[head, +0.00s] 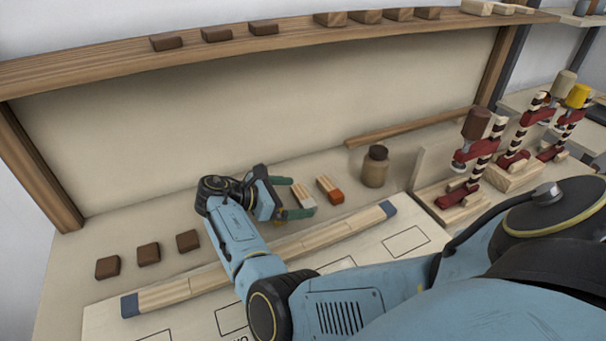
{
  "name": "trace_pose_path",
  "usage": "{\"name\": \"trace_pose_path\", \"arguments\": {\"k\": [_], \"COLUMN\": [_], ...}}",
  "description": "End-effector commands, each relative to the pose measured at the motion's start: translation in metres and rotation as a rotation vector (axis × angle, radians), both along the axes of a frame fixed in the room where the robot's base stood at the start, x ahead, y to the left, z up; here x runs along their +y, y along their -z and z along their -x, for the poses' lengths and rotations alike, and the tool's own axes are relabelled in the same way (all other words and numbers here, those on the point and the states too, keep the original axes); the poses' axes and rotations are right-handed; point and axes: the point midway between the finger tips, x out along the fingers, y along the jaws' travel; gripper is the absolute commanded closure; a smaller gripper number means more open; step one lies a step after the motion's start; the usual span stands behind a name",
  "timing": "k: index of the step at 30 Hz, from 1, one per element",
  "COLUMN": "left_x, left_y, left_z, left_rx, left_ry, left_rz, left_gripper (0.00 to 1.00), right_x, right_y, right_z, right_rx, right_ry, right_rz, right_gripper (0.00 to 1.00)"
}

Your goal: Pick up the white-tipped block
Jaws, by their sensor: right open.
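The white-tipped block (303,193) is a small light wooden block with a pale end, lying on the bench near the middle of the head view. My right gripper (301,197) is open, with one green finger behind the block and the other in front of it. The block appears between the fingers; I cannot tell whether either touches it. My left gripper is not in view.
An orange-tipped block (330,190) lies just right of the white-tipped one. A brown jar (375,167) stands beyond it. A long wooden strip (335,231) with blue ends lies in front. Red clamps (477,150) stand at right, dark blocks (148,254) at left.

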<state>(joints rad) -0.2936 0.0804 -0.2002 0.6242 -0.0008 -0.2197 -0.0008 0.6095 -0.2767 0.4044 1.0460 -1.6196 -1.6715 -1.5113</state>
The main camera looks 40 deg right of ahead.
Motion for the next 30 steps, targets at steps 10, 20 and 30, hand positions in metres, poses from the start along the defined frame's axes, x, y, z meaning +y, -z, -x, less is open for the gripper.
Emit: {"name": "trace_pose_path", "arguments": {"k": [10, 20, 30], "left_x": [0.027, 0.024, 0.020], "left_y": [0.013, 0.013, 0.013], "left_z": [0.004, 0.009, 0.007], "left_rx": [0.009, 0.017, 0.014], "left_ry": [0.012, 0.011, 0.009], "left_rz": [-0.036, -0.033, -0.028], "left_gripper": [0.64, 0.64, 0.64], "right_x": [-0.030, -0.029, -0.029], "right_y": [0.012, 0.012, 0.012], "right_z": [0.010, 0.010, 0.010], "right_rx": [0.002, 0.003, 0.004], "right_ry": [0.001, 0.001, 0.001], "right_rz": [0.001, -0.001, -0.002], "right_gripper": [0.00, 0.24, 0.41]}}
